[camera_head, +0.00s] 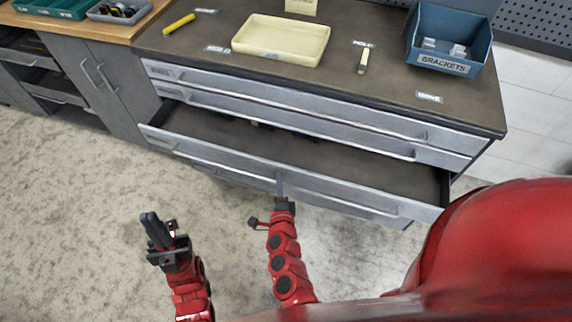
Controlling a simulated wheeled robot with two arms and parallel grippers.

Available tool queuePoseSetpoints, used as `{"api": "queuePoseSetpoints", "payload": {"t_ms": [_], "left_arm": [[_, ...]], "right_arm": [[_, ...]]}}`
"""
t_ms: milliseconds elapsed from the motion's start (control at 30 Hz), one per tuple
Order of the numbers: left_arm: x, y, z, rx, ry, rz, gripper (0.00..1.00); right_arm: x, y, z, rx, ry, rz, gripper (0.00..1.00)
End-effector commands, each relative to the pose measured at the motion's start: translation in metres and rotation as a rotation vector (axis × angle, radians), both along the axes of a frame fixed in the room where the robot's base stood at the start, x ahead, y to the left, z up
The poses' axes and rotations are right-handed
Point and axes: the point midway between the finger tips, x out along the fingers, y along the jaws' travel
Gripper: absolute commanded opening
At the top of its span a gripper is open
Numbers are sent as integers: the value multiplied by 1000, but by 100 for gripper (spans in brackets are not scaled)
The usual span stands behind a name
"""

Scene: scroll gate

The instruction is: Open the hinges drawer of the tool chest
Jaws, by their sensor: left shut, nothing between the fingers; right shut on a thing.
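The tool chest (480,108) has grey drawers under a dark top. One drawer (215,152) below two shut drawers is pulled well out, showing its dark floor and a few small dark items at the back. Its label is too small to read, so I cannot tell whether it is the hinges drawer. My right gripper (280,188) is at the front of this drawer, shut on its handle. My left gripper (149,220) is shut and empty, in front of the chest and apart from it, over the floor.
On the chest top are a cream tray (240,42), a blue brackets bin (478,50), a yellow marker-like item (179,25), another small yellow tool (363,62) and labels. A wooden-topped cabinet (110,90) stands at left. The carpet in front is clear. My red body covers the lower right.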

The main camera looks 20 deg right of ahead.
Motion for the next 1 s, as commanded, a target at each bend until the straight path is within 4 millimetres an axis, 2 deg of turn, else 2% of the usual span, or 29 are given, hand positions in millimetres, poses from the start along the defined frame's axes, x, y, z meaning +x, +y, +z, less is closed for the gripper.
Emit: {"api": "queuePoseSetpoints", "payload": {"t_ms": [33, 200, 500, 700, 1000], "left_arm": [[0, 0, -5, 0, 0, 0, 0], [0, 0, -11, 0, 0, 0, 0], [0, 0, -12, 0, 0, 0, 0], [0, 0, -12, 0, 0, 0, 0], [0, 0, -12, 0, 0, 0, 0]], "right_arm": [[-14, 9, -6, 3, 7, 4, 0], [-52, 36, -6, 2, 10, 8, 0], [-101, 70, -4, 2, 10, 11, 0], [-117, 81, -3, 2, 8, 10, 0], [-122, 85, -3, 2, 5, 6, 0]]}}
